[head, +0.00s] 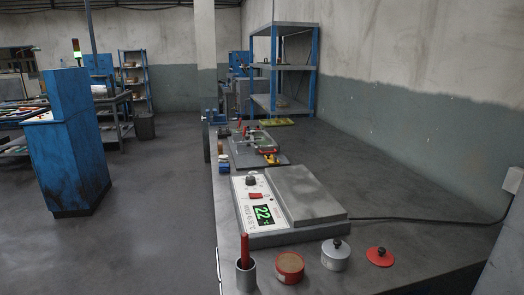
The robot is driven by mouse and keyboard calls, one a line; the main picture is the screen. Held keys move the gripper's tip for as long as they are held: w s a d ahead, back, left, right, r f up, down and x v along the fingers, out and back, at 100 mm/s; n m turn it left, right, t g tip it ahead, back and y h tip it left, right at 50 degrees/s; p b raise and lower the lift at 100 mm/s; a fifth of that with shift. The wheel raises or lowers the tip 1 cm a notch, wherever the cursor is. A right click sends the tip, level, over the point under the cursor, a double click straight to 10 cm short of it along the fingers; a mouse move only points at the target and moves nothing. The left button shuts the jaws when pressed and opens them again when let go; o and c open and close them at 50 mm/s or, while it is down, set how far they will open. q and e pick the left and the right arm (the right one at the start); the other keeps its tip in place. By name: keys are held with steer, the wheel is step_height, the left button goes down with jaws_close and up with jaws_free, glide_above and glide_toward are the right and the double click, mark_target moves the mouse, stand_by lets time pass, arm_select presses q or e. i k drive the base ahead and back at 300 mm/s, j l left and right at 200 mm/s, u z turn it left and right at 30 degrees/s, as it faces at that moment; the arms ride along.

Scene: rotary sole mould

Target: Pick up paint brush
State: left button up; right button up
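A red stick-like handle (245,249), which looks like the paint brush, stands upright in a small grey cup (246,276) at the near left edge of the workbench. Its lower end is hidden inside the cup, so I cannot see any bristles. Neither my left nor my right gripper shows in the head view.
Right of the cup stand an open red tin (290,268), a grey lidded pot (335,256) and a red lid (380,257). Behind is a grey heating device (305,195) with a green display. A clamped fixture (256,148) lies farther back. The bench's right side is mostly clear.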

mark_target(245, 244)
steer(key=i+l+u, duration=0.15)
steer(key=i+u, duration=0.25)
steer(key=i+l+u, duration=0.2)
steer(key=u, duration=0.2)
